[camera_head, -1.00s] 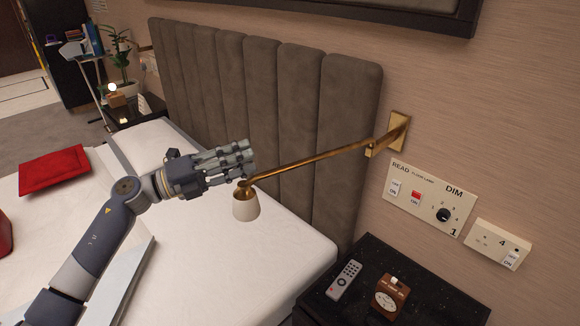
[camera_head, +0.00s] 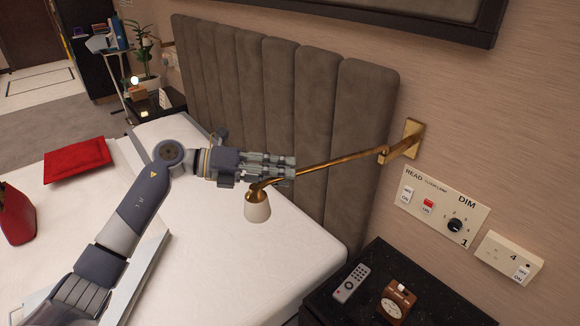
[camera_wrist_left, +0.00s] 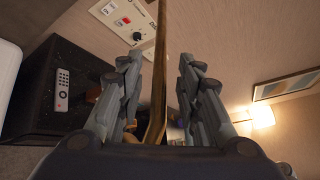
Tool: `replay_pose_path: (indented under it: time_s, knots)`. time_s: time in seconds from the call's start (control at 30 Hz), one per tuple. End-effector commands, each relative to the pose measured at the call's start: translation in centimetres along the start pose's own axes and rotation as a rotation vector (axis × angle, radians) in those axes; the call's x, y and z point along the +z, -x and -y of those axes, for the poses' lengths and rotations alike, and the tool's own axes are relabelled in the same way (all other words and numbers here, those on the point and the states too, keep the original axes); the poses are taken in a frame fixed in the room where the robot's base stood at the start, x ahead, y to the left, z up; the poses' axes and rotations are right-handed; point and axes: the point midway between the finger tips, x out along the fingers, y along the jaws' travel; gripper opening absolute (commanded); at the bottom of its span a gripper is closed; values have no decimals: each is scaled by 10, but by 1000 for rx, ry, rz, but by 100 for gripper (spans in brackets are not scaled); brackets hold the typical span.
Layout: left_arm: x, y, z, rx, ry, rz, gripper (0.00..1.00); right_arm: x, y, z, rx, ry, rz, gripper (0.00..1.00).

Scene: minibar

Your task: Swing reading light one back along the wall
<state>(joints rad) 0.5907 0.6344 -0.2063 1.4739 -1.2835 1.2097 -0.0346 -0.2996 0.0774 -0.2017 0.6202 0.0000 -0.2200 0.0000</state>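Reading light one is a brass swing arm (camera_head: 335,161) with a small cream shade (camera_head: 257,209) at its outer end. Its brass wall plate (camera_head: 413,138) is on the wall right of the headboard. The arm sticks out over the bed, with the shade hanging down. My left gripper (camera_head: 292,168) is at the arm's outer end, just above the shade. In the left wrist view its two finger sets (camera_wrist_left: 158,80) are spread, with the brass arm running between them and a gap on either side. The fingers hide part of the arm's end. My right gripper is not in view.
The grey padded headboard (camera_head: 290,110) stands behind the light. A black nightstand (camera_head: 440,300) at lower right holds a remote (camera_head: 351,283) and a brown clock (camera_head: 397,302). Switch panels (camera_head: 443,208) are on the wall above it. The white bed (camera_head: 200,250) lies below my arm.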

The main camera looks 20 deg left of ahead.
Motion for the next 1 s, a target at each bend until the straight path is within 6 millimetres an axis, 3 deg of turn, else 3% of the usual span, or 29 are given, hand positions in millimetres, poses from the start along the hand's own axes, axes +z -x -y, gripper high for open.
replay_pose_path:
  time_s: [0.2,0.5,0.53,0.67,1.0]
  knots:
    - [1,-21,1,-1,1,2,33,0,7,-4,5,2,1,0]
    - [0,-24,0,0,0,2,33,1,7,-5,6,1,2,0]
    - [0,-24,0,0,0,2,31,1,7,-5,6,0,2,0]
    - [0,-24,0,0,0,2,1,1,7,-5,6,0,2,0]
    - [0,-29,1,0,0,0,0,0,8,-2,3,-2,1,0]
